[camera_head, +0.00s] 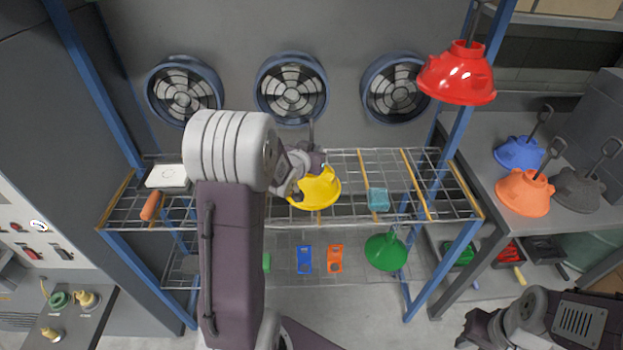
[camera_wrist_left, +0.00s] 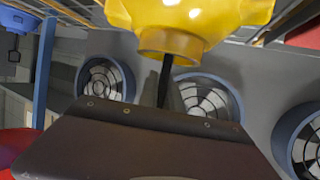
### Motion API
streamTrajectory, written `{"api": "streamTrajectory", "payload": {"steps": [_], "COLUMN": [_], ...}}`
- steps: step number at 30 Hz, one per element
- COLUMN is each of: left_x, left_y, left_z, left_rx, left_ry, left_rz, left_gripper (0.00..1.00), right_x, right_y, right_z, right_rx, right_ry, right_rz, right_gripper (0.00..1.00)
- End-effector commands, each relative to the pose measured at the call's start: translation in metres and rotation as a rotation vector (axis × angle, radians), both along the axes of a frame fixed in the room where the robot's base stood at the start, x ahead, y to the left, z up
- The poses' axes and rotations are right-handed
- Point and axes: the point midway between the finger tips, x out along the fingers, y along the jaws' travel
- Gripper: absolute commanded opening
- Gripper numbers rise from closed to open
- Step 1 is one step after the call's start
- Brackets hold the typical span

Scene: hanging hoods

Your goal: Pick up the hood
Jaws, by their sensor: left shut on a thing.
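A yellow hood (camera_head: 318,188) is at the wire rack's upper shelf, with its thin dark hook pointing up. My left gripper (camera_head: 308,163) is beside the top of this hood and shut on its dark stem. In the left wrist view the yellow hood (camera_wrist_left: 195,18) fills the top, and its dark stem (camera_wrist_left: 164,82) runs down behind the edge of my gripper (camera_wrist_left: 160,125). Whether the hood touches the shelf is unclear. My right gripper (camera_head: 478,328) is at the lower right, away from the hoods; its jaws are unclear.
A red hood (camera_head: 458,75) hangs at the upper right. A green hood (camera_head: 386,252) is lower on the rack. Blue (camera_head: 520,153), orange (camera_head: 525,195) and dark grey (camera_head: 578,190) hoods stand on the right bench. Blue rack posts (camera_head: 95,90) flank the shelf (camera_head: 390,160).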

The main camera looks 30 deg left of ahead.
Motion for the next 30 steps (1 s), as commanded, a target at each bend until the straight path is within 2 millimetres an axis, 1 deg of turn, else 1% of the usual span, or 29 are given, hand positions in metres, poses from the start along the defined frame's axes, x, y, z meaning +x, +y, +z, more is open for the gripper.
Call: {"api": "streamTrajectory", "payload": {"steps": [1, 11, 14, 16, 17, 19, 22, 24, 27, 30], "left_x": [-0.001, -0.001, 0.0, 0.0, 0.0, 0.0, 0.0, 0.0, 0.0, 0.0], "left_y": [0.0, 0.0, 0.0, 0.0, 0.0, 0.0, 0.0, 0.0, 0.0, 0.0], "left_z": [-0.002, -0.001, 0.004, 0.014, 0.019, 0.036, 0.069, 0.095, 0.129, 0.155], "left_rx": [-0.001, -0.001, -0.001, 0.0, 0.001, 0.003, 0.004, 0.005, 0.004, 0.002], "left_ry": [0.006, 0.005, 0.004, 0.001, 0.0, -0.004, -0.006, -0.005, -0.005, -0.003], "left_rz": [0.0, 0.0, 0.0, -0.001, -0.002, 0.0, -0.001, -0.002, -0.001, -0.001], "left_gripper": [0.0, 0.0, 0.0, 0.0, 0.0, 0.0, 0.0, 0.0, 0.0, 0.0], "right_x": [0.0, 0.0, 0.0, 0.0, 0.0, 0.0, 0.0, 0.0, 0.0, 0.0], "right_y": [0.0, 0.0, 0.0, 0.0, 0.0, 0.0, 0.0, 0.0, 0.0, 0.0], "right_z": [0.0, 0.0, 0.002, 0.004, 0.006, 0.01, 0.021, 0.032, 0.048, 0.063], "right_rx": [0.0, 0.0, 0.0, 0.0, 0.0, 0.0, 0.0, 0.0, 0.0, 0.0], "right_ry": [0.0, 0.0, 0.0, 0.0, 0.0, 0.0, 0.0, 0.0, 0.0, 0.0], "right_rz": [0.0, 0.0, 0.0, 0.0, 0.0, 0.0, 0.0, 0.0, 0.0, 0.0], "right_gripper": [0.31, 0.31, 0.31, 0.31, 0.31, 0.31, 0.31, 0.31, 0.31, 0.31]}}
